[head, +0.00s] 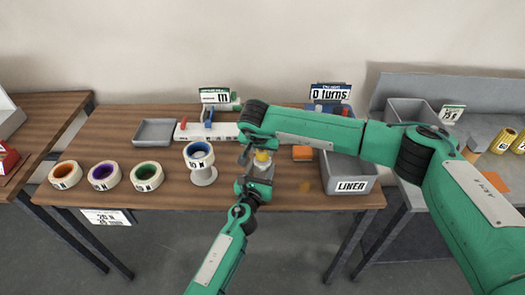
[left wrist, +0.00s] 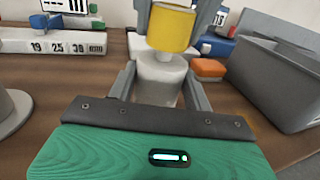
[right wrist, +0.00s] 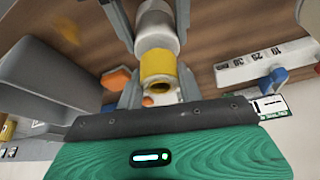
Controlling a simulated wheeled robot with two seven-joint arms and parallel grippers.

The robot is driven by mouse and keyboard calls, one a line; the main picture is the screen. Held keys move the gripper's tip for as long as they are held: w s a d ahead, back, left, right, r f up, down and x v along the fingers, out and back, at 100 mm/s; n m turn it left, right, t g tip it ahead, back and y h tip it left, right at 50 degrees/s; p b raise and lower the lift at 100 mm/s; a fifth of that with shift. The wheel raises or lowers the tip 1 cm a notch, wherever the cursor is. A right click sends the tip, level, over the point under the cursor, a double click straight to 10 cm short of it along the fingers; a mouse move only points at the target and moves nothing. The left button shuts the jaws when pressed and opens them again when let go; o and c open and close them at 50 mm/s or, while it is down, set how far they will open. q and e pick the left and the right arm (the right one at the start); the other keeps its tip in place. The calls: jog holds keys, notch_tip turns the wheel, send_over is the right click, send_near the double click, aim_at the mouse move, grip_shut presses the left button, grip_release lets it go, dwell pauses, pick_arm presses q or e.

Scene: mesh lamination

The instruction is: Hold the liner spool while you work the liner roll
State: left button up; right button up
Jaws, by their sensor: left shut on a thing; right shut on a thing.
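The white liner spool (head: 262,171) stands near the middle of the table, below the yellow liner roll (head: 262,156). In the left wrist view my left gripper (left wrist: 160,80) is shut around the white spool (left wrist: 160,70), with the yellow roll (left wrist: 172,30) directly above it. In the right wrist view my right gripper (right wrist: 157,72) is shut on the yellow roll (right wrist: 157,62), and the white spool (right wrist: 155,30) is beyond it. In the head view my right arm reaches in from the right and partly hides the roll and spool.
A grey bin labelled LINER (head: 350,185) and an orange block (head: 302,153) are to the right. Several coloured-core rolls (head: 103,176), a grey tray (head: 154,131) and the turns sign (head: 329,92) are also on the table.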

jog(key=shift+r, duration=0.9)
jog(key=shift+r, duration=0.1)
jog(key=shift+r, duration=2.15)
pick_arm(q)
jog(key=o, duration=1.5)
